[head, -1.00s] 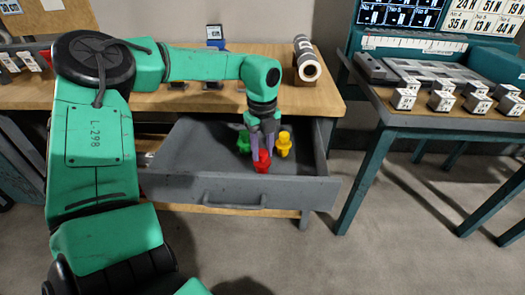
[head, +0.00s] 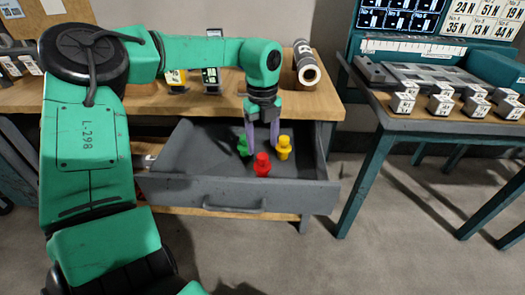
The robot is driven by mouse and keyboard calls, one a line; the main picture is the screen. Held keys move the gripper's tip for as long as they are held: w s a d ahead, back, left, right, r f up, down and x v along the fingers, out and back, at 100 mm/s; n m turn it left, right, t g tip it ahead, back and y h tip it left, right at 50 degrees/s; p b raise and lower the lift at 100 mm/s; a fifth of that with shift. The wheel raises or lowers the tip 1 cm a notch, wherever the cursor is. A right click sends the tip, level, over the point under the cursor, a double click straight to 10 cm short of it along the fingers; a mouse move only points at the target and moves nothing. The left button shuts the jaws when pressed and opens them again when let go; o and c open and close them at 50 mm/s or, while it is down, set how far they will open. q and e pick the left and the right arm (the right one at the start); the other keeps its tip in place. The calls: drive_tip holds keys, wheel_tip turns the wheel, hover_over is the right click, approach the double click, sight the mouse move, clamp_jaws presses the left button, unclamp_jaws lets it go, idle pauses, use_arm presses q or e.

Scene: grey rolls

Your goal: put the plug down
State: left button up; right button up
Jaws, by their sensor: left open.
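A red plug (head: 262,165) stands in the open grey drawer (head: 235,192), near its front wall. A yellow plug (head: 284,147) stands behind it to the right, and a green plug (head: 243,145) behind it to the left, partly hidden by a finger. My left gripper (head: 262,146) is open and points down above the drawer, its purple fingers apart and just behind and above the red plug. Nothing shows between the fingers. My right gripper is not in view.
The wooden bench top (head: 310,100) lies behind the drawer, with a grey roll (head: 306,64) on its right and small devices (head: 210,78) at the back. A teal table (head: 440,120) with several labelled blocks stands at the right. Drawer floor left of the plugs is clear.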

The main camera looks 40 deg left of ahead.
use_arm(q)
wheel_tip(320, 180, up, 8)
drive_tip(key=shift+p, duration=0.45)
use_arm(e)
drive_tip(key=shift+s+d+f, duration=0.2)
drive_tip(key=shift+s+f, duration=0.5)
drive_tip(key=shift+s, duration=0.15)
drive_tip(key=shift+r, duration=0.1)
